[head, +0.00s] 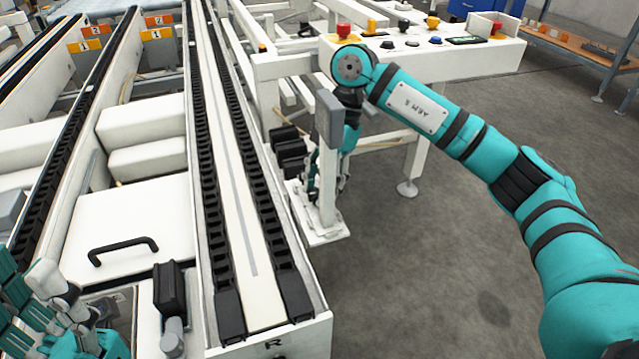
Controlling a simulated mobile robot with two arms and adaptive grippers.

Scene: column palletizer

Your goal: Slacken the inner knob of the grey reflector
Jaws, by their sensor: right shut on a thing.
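The grey reflector (329,118) is a small upright grey block on top of a white post (328,190), beside the right-hand conveyor rail. I cannot make out the inner knob. My left gripper (55,310) is at the lower left corner, partly cut off by the frame edge, and its finger opening is unclear.
A black sensor block (170,288) on a grey stem stands near my left gripper. A white cover with a black handle (124,248) lies left of the rail. A control panel (440,45) with buttons is behind my right arm. Grey floor at the right is clear.

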